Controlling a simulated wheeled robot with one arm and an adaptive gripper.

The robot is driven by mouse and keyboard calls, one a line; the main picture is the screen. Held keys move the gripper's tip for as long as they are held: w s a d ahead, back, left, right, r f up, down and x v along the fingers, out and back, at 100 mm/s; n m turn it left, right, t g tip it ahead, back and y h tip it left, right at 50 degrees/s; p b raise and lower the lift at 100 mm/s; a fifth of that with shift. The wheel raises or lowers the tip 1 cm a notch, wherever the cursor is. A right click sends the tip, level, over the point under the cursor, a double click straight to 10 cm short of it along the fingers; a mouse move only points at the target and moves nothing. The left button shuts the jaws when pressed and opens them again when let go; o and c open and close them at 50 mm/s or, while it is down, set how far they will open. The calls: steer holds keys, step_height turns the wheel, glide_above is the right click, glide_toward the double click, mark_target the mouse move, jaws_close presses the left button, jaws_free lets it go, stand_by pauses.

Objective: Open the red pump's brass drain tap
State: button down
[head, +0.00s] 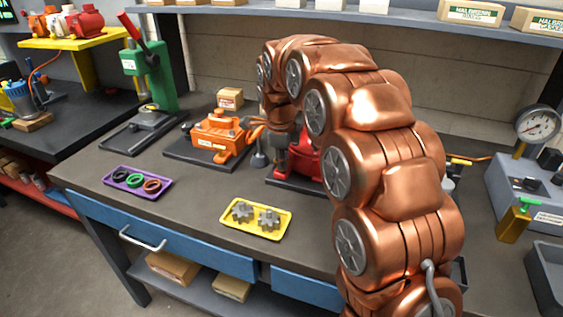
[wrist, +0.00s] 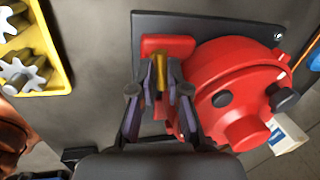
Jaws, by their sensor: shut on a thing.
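The red pump (wrist: 228,75) is bolted on a dark base plate (wrist: 215,22) in the wrist view, with its round housing to the right of my gripper. In the head view only part of the red pump (head: 303,160) shows behind my copper arm. The brass drain tap (wrist: 159,72) is a small yellow piece by the pump's red block at the upper left. My gripper (wrist: 160,78) has its two fingers closed on either side of the tap. The fingers cover much of the tap, so I cannot tell how far it is turned.
A yellow tray (head: 257,233) with grey gears lies on the bench in front of the pump. An orange pump (head: 217,137), a purple tray (head: 117,181) of rings and a green press (head: 150,75) stand to the left. A grey gauge box (head: 530,190) is at the right.

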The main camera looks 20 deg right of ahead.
steer(key=n+b, duration=0.1)
steer(key=n, duration=0.1)
steer(key=n+b, duration=0.1)
steer(key=n, duration=0.1)
steer(key=shift+w+d+r+y, duration=0.1)
steer(key=shift+w+d+y, duration=0.1)
steer(key=shift+y, duration=0.2)
steer(key=n+b, duration=0.1)
steer(key=n, duration=0.4)
steer(key=shift+w+r+y, duration=0.1)
steer(key=shift+w+y, duration=0.05)
steer(key=shift+y, duration=0.25)
steer(key=n, duration=0.4)
steer(key=shift+w+y, duration=0.15)
steer(key=shift+y, duration=0.25)
steer(key=shift+n+b, duration=0.3)
steer(key=shift+n, duration=1.3)
steer(key=shift+a+g+y, duration=0.1)
steer(key=shift+g+y, duration=0.2)
steer(key=c, duration=1.5)
jaws_free()
steer(key=shift+o, duration=0.2)
